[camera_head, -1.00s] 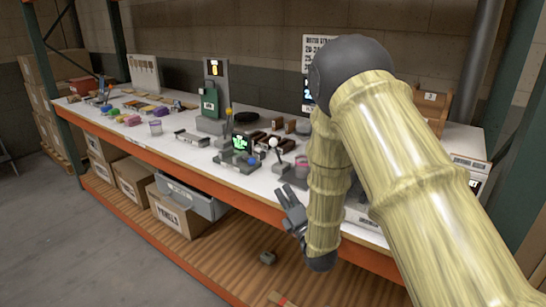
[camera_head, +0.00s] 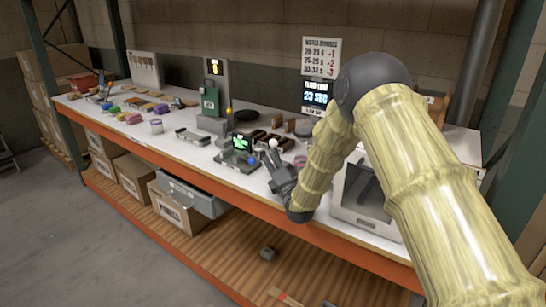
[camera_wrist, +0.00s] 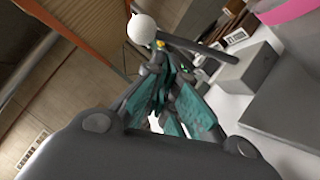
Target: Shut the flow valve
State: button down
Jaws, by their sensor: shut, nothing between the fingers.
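A lever with a white ball knob (camera_head: 273,143) stands on the bench near its front edge, and I take it for the flow valve's handle. In the wrist view the white knob (camera_wrist: 141,29) and its dark bar (camera_wrist: 190,45) lie just beyond my fingertips. My gripper (camera_head: 270,160) is right at the lever in the head view, shut with nothing between its fingers. It also shows in the wrist view (camera_wrist: 162,62). I cannot tell whether the fingers touch the lever. The lever's base is mostly hidden behind my gripper.
A device with a green-lit screen (camera_head: 241,143) and a blue knob stands just left of my gripper. A white open-fronted box (camera_head: 345,205) stands to the right. A display reading 23 SEC (camera_head: 316,97) is behind. Dark blocks (camera_head: 270,137) lie behind the lever.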

jog(key=shift+w+d+r, duration=0.2)
jog(key=shift+w, duration=0.35)
jog(key=shift+r, duration=0.1)
jog(key=shift+w+d+r+m+h, duration=0.1)
jog(key=shift+d+r+m+h, duration=0.1)
jog(key=shift+m+h, duration=0.15)
